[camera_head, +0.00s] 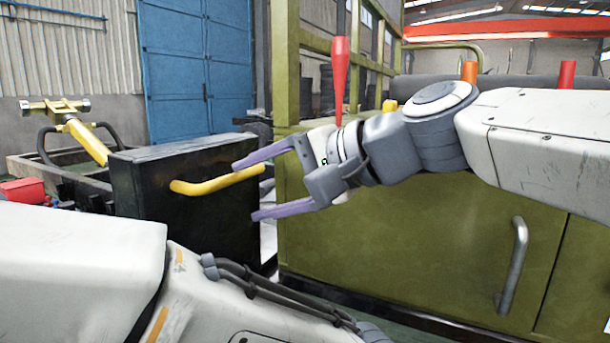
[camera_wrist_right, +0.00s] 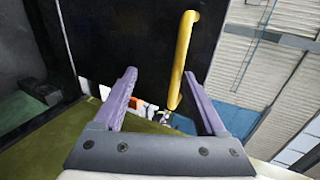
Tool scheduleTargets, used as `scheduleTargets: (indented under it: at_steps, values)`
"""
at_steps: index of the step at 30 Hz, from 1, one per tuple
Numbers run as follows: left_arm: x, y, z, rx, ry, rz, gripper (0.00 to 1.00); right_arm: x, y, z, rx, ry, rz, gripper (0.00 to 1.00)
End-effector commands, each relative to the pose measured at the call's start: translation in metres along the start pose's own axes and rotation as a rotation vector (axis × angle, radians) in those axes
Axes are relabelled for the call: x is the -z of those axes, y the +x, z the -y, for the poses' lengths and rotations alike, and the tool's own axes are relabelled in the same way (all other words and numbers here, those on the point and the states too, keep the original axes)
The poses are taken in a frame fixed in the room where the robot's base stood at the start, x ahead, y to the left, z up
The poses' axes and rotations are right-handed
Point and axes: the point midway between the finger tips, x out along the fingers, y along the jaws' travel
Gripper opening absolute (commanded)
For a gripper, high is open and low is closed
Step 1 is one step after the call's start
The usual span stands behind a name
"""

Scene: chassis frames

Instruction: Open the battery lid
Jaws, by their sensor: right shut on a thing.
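The battery lid appears to be the black boxy panel (camera_head: 150,215) left of centre in the head view, with a yellow bar handle (camera_head: 205,187) on its face. The panel (camera_wrist_right: 130,35) and the handle (camera_wrist_right: 184,55) also show in the right wrist view. My right gripper (camera_head: 244,190) is at the handle's right part, one purple finger above it and one below. It is shut on the handle, its fingers well apart; in the wrist view (camera_wrist_right: 164,75) the handle lies closer to the right finger. My left gripper is not in view; only its arm shows.
A large olive-green body (camera_head: 420,235) with a grey handle (camera_head: 514,265) stands right of the panel. A red upright lever (camera_head: 340,75) rises behind my right wrist. A yellow tool (camera_head: 80,130) and a red box (camera_head: 24,191) are at left. My left arm fills the lower left.

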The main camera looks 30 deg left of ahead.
Motion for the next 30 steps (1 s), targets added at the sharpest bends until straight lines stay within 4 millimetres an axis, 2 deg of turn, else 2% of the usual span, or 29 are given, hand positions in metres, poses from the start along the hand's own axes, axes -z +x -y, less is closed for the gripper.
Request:
scheduleTargets:
  at_steps: [1, 8, 21, 25, 30]
  values:
    - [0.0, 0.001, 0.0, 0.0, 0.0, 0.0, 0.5, -0.002, 0.004, -0.01, -0.022, 0.004, 0.015, 0.47]
    - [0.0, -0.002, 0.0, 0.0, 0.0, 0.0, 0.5, -0.001, -0.005, -0.008, -0.02, 0.003, 0.011, 0.47]
    - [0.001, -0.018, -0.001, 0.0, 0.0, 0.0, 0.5, 0.001, -0.087, -0.001, -0.005, 0.002, -0.001, 0.47]
    - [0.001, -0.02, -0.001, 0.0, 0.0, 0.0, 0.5, 0.001, -0.1, -0.001, -0.002, 0.002, 0.0, 0.47]
    - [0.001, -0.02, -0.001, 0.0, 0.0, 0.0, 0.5, 0.0, -0.105, -0.001, -0.001, 0.001, 0.001, 0.47]
